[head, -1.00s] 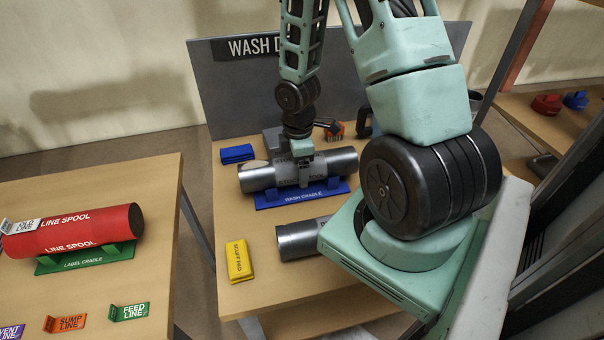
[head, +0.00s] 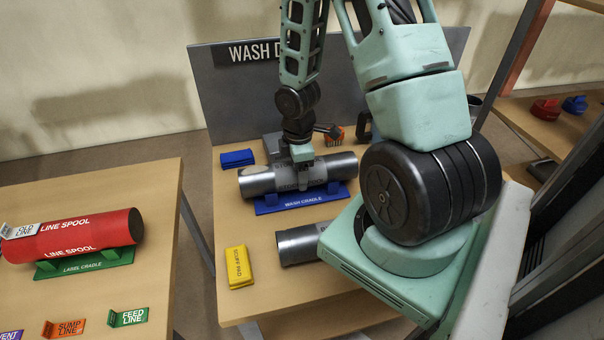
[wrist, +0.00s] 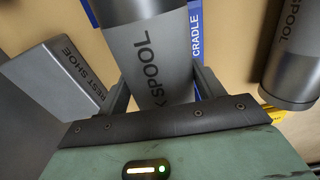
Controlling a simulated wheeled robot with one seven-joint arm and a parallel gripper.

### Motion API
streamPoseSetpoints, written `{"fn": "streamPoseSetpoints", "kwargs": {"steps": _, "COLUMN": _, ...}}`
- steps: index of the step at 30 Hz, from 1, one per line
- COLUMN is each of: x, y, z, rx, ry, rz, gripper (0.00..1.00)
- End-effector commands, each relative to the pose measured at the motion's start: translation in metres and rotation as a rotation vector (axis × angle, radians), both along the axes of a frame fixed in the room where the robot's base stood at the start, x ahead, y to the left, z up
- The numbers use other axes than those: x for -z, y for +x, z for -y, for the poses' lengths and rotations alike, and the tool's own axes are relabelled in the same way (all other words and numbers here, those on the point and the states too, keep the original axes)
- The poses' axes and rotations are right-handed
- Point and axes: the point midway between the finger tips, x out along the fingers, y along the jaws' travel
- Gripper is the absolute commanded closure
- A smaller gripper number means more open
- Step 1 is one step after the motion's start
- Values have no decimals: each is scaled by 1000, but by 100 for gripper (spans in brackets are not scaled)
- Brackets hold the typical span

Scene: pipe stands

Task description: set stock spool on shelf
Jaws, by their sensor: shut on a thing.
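The stock spool (head: 258,182) is a grey metal pipe with dark lettering. It lies level at the blue wash cradle (head: 300,199); I cannot tell whether it rests on the cradle or is just above it. My gripper (head: 303,178) comes down from above and is shut around the middle of the spool. In the wrist view the stock spool (wrist: 152,55) runs between my two fingers (wrist: 160,95), with "SPOOL" lettering showing. A strip of the wash cradle (wrist: 196,60) shows beside it. No shelf is clearly identifiable as the task's shelf.
A second grey spool (head: 300,244) lies in front, partly hidden by my arm. A yellow scuff pad (head: 238,267) and a blue block (head: 237,158) lie nearby. A grey rest shoe (wrist: 60,75) is close to my fingers. A red line spool (head: 85,235) sits on the left table.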

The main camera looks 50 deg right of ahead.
Motion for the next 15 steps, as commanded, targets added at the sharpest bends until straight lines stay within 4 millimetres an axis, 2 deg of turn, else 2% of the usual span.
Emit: {"fn": "streamPoseSetpoints", "kwargs": {"steps": 15, "x": -10, "y": 0, "z": 0, "rx": 0, "ry": -1, "rz": 2, "gripper": 76}}
